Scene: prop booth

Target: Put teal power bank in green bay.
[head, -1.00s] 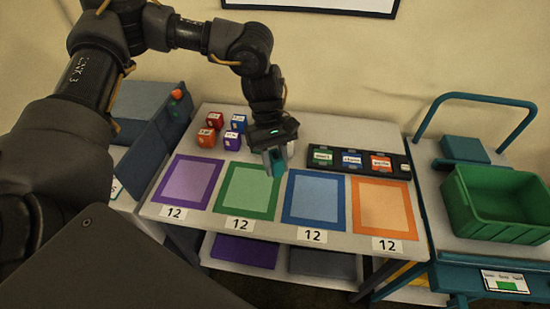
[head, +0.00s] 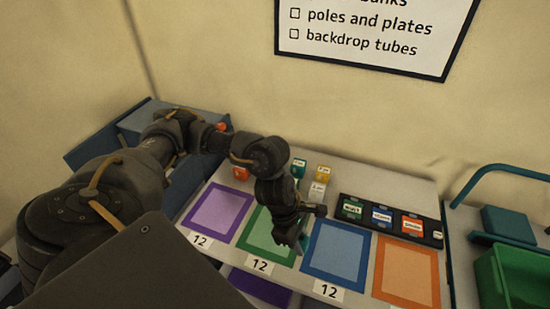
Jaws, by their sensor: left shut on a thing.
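My left gripper (head: 290,239) is shut on the teal power bank (head: 303,243), which mostly hides behind the fingers. It is over the right part of the green bay (head: 262,247), a green-bordered square on the pale table, near the blue bay's edge. I cannot tell whether the power bank touches the table. My right gripper is not in view.
Purple (head: 218,212), blue (head: 335,256) and orange (head: 406,272) bays flank the green one. Behind stand orange (head: 241,173), teal (head: 299,168), yellow (head: 324,173) and white (head: 318,190) blocks. A black tray (head: 428,240) and a green crate (head: 515,278) are at right.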

